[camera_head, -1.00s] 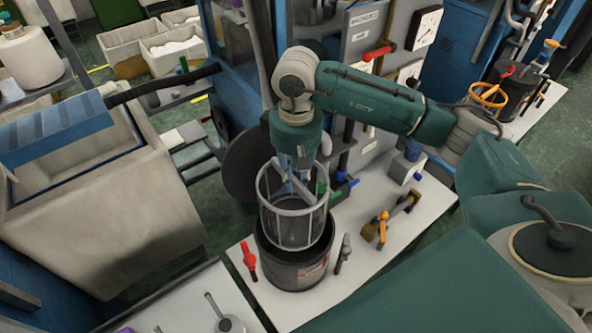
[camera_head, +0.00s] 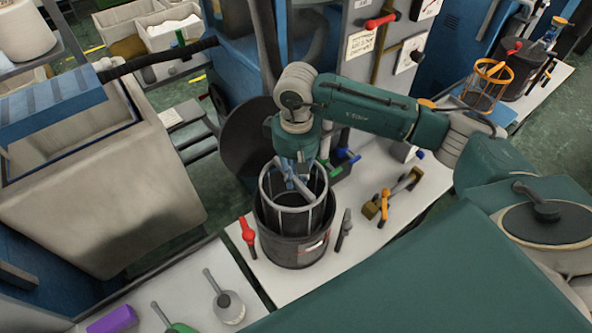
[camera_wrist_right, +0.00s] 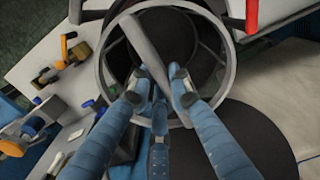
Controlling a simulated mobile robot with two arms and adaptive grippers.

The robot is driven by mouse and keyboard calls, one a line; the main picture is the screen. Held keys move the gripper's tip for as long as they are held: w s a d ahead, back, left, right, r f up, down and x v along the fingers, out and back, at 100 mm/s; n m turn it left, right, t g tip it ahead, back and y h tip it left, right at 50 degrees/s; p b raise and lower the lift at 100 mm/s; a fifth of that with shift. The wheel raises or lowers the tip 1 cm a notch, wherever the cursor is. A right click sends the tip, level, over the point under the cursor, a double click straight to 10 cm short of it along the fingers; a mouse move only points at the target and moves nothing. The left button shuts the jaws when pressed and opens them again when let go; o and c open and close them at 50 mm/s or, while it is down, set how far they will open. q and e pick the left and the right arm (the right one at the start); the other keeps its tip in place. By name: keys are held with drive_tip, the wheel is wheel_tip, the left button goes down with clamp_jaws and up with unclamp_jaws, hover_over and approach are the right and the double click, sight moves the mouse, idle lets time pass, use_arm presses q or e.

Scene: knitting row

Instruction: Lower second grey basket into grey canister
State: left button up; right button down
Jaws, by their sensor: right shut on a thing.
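The grey basket (camera_head: 294,205), a round cage with a crossbar handle, sits partly inside the dark grey canister (camera_head: 292,249). Its upper rim stands above the canister's mouth and its lower part is hidden inside. My right gripper (camera_head: 290,176) comes down from above and is shut on the basket's handle. In the right wrist view my gripper's blue fingers (camera_wrist_right: 158,85) close on the grey handle bar (camera_wrist_right: 146,42), with the basket's round rim around it. Whether the basket touches the canister's bottom cannot be seen. My left gripper is not in view.
A red-handled piece (camera_head: 248,232) stands left of the canister and a grey-handled one (camera_head: 343,230) right of it. An orange-and-brown tool (camera_head: 384,206) lies farther right on the white table. An orange basket (camera_head: 490,82) stands at the far right. A dark round disc stands behind the canister.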

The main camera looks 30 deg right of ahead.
wheel_tip(320, 180, down, 2)
wheel_tip(320, 180, down, 11)
drive_tip(key=b, duration=1.2)
drive_tip(key=shift+r, duration=0.15)
drive_tip(key=c, duration=0.9)
unclamp_jaws()
drive_tip(key=shift+r, duration=0.1)
drive_tip(key=shift+r+p, duration=2.05)
drive_tip(key=shift+r, duration=2.35)
